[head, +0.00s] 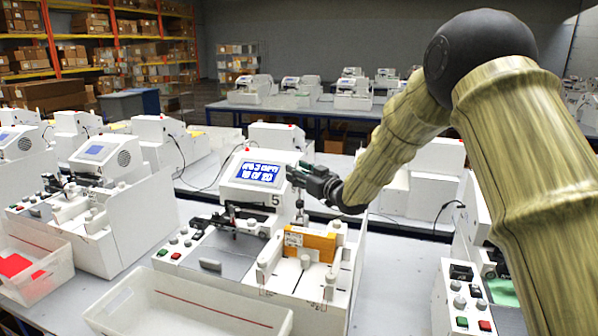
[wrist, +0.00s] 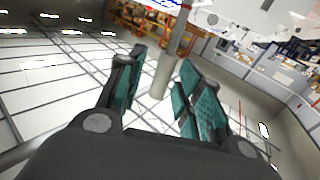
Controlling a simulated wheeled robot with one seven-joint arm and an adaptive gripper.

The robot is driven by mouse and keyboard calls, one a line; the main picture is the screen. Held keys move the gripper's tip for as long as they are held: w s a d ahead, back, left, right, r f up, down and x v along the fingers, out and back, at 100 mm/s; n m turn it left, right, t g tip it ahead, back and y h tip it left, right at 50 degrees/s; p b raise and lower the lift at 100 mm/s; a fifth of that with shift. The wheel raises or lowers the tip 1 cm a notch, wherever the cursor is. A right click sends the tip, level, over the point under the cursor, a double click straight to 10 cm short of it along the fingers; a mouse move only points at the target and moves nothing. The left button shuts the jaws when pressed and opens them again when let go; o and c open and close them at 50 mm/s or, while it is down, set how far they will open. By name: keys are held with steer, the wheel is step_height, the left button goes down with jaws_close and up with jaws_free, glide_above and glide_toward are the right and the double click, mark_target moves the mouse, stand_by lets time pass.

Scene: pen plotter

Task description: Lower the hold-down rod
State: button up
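My gripper (head: 297,175) is beside the screen of the plotter marked 5 (head: 238,220), at the upper end of a thin upright rod (head: 299,208), which looks like the hold-down rod. The rod stands behind the orange block (head: 318,243) on the plotter's right side. In the wrist view my gripper (wrist: 155,92) has its teal-padded fingers apart. A grey rod (wrist: 178,35) with a thicker cylindrical end (wrist: 161,77) shows in the gap between them. I see space at its sides; whether either pad touches it is unclear.
A white open bin (head: 185,308) stands in front of the plotter. Another plotter (head: 95,200) stands to the left, and one with buttons (head: 465,300) to the right. The blue-lit screen (head: 258,172) is close to the left of my gripper.

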jaws_close()
steer(key=shift+f+b, duration=0.15)
steer(key=shift+b, duration=0.15)
steer(key=s+a+f+n+y+b, duration=0.1)
steer(key=s+f+n+y+b, duration=0.1)
steer(key=b, duration=0.5)
steer(key=s+a+f+n+t+y+b, duration=0.1)
steer(key=s+n+b, duration=0.3)
steer(key=b, duration=0.4)
steer(key=s+a+f+n+y+b, duration=0.1)
steer(key=s+n+b, duration=0.3)
steer(key=b, duration=0.4)
steer(key=shift+s+a+f+y, duration=0.2)
steer(key=shift+s+f+y, duration=0.15)
steer(key=shift+f+y, duration=0.5)
steer(key=shift+s+n+b, duration=0.1)
steer(key=shift+n+b, duration=0.2)
steer(key=shift+b, duration=0.1)
